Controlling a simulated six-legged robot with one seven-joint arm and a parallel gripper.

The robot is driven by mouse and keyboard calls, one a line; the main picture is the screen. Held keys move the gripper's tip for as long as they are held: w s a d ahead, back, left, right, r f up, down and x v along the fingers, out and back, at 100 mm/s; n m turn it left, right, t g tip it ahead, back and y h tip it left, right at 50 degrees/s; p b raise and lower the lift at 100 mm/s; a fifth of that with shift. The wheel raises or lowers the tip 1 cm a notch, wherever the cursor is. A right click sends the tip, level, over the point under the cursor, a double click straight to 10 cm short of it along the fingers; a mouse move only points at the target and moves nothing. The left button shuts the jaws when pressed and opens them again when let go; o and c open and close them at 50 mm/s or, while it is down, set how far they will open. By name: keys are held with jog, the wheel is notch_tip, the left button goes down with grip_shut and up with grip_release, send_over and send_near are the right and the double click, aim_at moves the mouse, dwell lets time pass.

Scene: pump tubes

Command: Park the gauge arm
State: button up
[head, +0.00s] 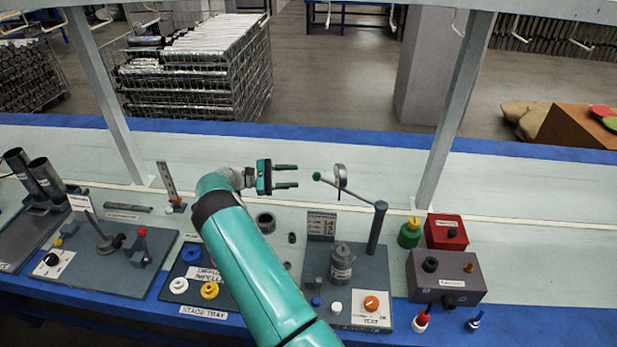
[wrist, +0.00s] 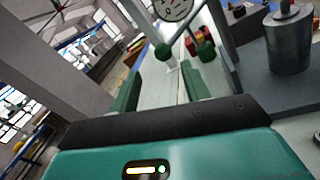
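The gauge arm (head: 358,190) is a thin grey rod reaching left from the top of a dark post (head: 377,229). It ends in a green ball knob (head: 317,176) and carries a round dial gauge (head: 340,177). My gripper (head: 297,177) is open and empty, its two green fingers pointing right toward the knob with a small gap between. In the wrist view the knob (wrist: 163,50) appears just beyond the fingertips, roughly between them, with the dial (wrist: 174,8) partly cut off above it. My gripper (wrist: 160,82) looks open there too.
The post stands on a grey plate (head: 328,250) with a metal cylinder (head: 342,264) and an orange knob (head: 371,303). A green bottle (head: 409,233), red box (head: 446,232) and grey box (head: 470,275) stand to the right. Frame uprights (head: 455,105) rise behind.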

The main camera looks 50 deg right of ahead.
jog(key=shift+f+v, duration=0.1)
jog(key=shift+v, duration=1.05)
jog(key=shift+f+v, duration=0.15)
jog(key=shift+v, duration=0.95)
